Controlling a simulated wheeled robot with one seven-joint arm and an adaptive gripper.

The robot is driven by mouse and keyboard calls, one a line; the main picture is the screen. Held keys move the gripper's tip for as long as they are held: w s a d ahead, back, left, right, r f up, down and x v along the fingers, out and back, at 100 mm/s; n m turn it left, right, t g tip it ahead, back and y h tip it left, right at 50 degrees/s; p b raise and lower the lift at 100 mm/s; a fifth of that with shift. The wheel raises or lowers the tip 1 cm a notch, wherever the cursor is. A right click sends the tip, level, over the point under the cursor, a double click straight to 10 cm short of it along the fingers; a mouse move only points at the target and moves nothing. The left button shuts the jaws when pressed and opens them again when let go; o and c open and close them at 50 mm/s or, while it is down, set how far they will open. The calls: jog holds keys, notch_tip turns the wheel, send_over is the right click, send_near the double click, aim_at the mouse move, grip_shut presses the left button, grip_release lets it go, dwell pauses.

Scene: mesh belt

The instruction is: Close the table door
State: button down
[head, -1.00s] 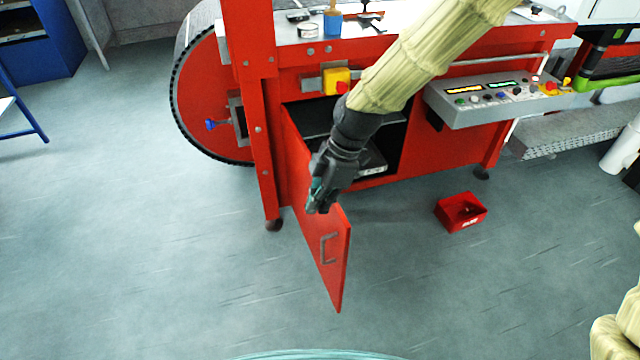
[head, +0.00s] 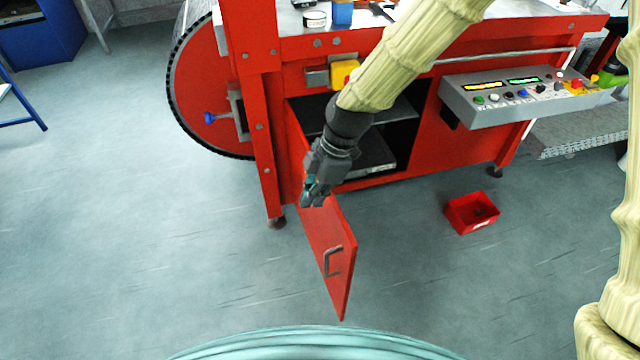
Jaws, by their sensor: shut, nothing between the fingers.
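The red table door (head: 326,250) stands swung open, sticking out from the red machine table (head: 455,145) towards me. Its grey handle (head: 333,262) is near the free end, on the face seen from the left. My gripper (head: 308,200) is shut and empty at the door's upper edge, between the hinge side and the handle. I cannot tell whether it touches the door. My arm hides part of the open cabinet (head: 402,140) behind, where a shelf and a grey device (head: 378,155) show.
A small red bin (head: 472,213) lies on the floor to the right of the door. A control panel (head: 520,97) juts out at the right. A large belt wheel (head: 200,95) is at the left. The floor left of the door is clear.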

jog(key=d+f, duration=0.1)
jog(key=w+d+f, duration=0.1)
jog(key=f, duration=0.1)
jog(key=shift+d+f, duration=0.2)
jog(key=shift+d, duration=0.1)
jog(key=shift+d, duration=0.1)
dwell(0.4)
